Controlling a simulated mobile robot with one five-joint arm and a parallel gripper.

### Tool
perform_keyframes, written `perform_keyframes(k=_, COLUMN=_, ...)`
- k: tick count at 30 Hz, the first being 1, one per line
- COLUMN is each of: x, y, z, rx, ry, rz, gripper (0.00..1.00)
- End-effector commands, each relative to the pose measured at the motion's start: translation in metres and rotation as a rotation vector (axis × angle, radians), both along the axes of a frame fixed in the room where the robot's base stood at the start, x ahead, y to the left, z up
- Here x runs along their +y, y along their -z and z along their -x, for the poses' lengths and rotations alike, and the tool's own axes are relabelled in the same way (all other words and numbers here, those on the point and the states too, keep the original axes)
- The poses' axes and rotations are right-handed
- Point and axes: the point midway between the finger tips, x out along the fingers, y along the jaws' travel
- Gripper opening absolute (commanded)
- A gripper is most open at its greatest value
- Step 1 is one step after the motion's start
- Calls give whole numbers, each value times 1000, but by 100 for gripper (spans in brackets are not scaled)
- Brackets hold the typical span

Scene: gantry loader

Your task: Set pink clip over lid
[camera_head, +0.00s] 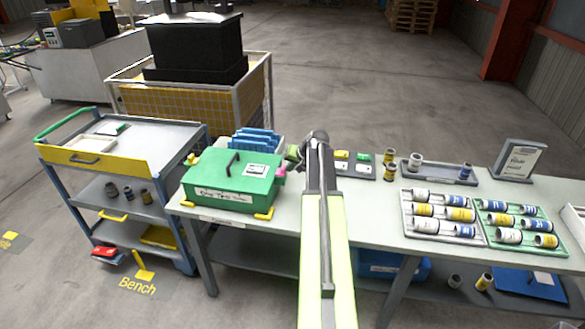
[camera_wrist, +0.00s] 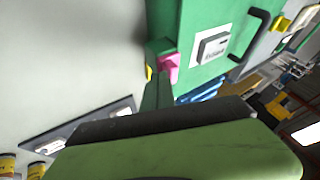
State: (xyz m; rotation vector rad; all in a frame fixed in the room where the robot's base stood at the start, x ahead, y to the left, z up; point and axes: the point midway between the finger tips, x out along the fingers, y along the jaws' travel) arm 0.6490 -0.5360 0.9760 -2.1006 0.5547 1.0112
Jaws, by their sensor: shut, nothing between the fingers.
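A green box (camera_head: 228,195) with a flat green lid (camera_head: 222,168) and a black handle stands on the bench at left. Its lid lies down on the box. The pink clip (camera_head: 281,170) sits at the box's right side, by the lid's edge. It also shows in the wrist view (camera_wrist: 170,66), against the green box. My gripper (camera_head: 293,155) is just right of the box, close to the clip. In the wrist view its fingers (camera_wrist: 158,80) are together, with the tips right beside the clip. I cannot tell whether they touch it, or whether the clip overlaps the lid.
Blue racks (camera_head: 255,140) stand behind the box. A dark tray (camera_head: 352,166) with yellow and green pieces lies right of my arm. Trays of cans (camera_head: 438,216) fill the bench's right part. A blue cart (camera_head: 140,140) stands at left.

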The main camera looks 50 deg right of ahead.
Motion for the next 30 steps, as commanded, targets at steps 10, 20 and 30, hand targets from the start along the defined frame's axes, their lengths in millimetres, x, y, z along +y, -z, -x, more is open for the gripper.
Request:
perform_keyframes(k=10, x=16, y=0, z=-25, rx=-1, ry=-1, rz=0, gripper=0)
perform_keyframes(k=20, x=15, y=0, z=-23, rx=-1, ry=-2, rz=-1, gripper=0)
perform_keyframes(k=30, x=4, y=-36, z=13, rx=-1, ry=-9, rz=-1, gripper=0)
